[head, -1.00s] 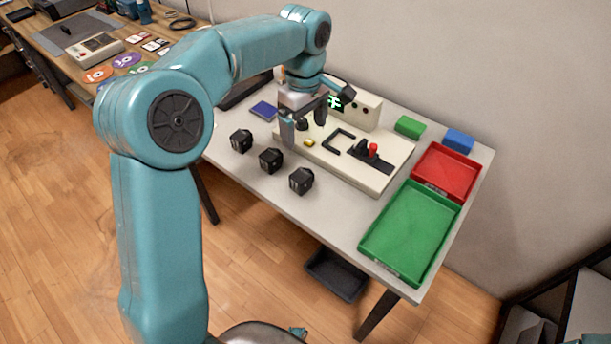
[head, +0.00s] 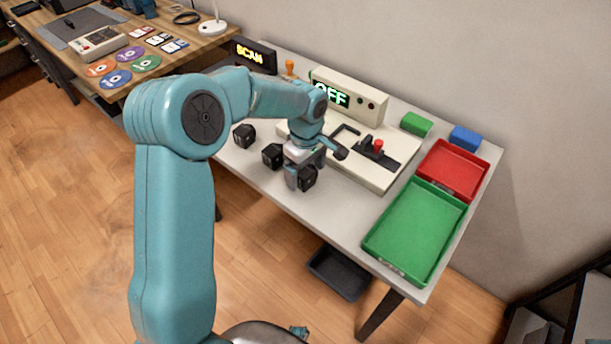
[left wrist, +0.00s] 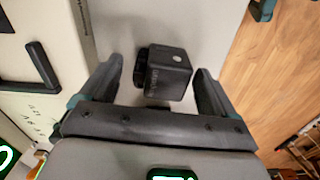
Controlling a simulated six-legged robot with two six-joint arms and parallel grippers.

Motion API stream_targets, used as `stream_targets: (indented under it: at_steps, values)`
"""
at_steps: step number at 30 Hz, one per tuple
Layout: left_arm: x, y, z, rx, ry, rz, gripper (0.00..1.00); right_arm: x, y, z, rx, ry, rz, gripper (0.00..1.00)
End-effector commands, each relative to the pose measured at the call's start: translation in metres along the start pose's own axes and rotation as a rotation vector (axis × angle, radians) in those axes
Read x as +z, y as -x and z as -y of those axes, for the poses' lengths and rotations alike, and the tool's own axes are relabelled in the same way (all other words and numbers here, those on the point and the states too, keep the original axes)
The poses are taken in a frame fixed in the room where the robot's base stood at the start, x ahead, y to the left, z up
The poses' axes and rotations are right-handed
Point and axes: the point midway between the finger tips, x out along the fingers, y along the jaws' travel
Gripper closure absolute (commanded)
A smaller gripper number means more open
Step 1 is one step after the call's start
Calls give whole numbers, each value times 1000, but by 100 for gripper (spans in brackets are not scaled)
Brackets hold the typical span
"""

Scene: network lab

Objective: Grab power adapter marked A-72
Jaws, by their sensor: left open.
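Three black power adapters stand in a slanting row along the near-left side of the white table: left (head: 243,136), middle (head: 272,155) and right (head: 308,179). My left gripper (head: 305,176) is open at the right adapter, partly covering it. In the left wrist view this black adapter (left wrist: 167,74) lies between the spread fingers of the left gripper (left wrist: 155,88), with visible gaps at the sides. Faint marks show on the adapter, but I cannot read them, so I cannot tell which one is A-72.
Behind the adapters is a cream panel (head: 372,178) with a black bracket, a red-knobbed lever (head: 378,146) and a display reading OFF (head: 331,93). A green tray (head: 415,235) and a red tray (head: 452,170) stand at right. Green (head: 416,124) and blue (head: 464,138) blocks sit behind.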

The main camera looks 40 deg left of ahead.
Motion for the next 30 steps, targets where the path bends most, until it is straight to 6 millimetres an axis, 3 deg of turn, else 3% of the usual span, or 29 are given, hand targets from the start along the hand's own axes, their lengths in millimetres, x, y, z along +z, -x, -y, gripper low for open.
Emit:
stream_targets:
  at_steps: [6,8,12,21,23,26,30]
  values:
    - [0,-1,0,1,0,0,11,0,0,0,0,0,0,57]
    - [0,-1,0,1,0,0,27,0,0,0,0,0,0,57]
    - [0,-1,0,0,0,0,72,0,0,0,0,0,0,57]
    - [0,1,0,1,0,-1,72,0,0,0,0,0,0,57]
    - [0,4,-1,2,0,-1,80,0,1,0,0,0,0,57]
    - [0,14,-1,3,0,-1,80,0,2,0,0,0,0,57]
    - [0,42,-1,6,1,-3,80,0,4,2,0,0,0,57]
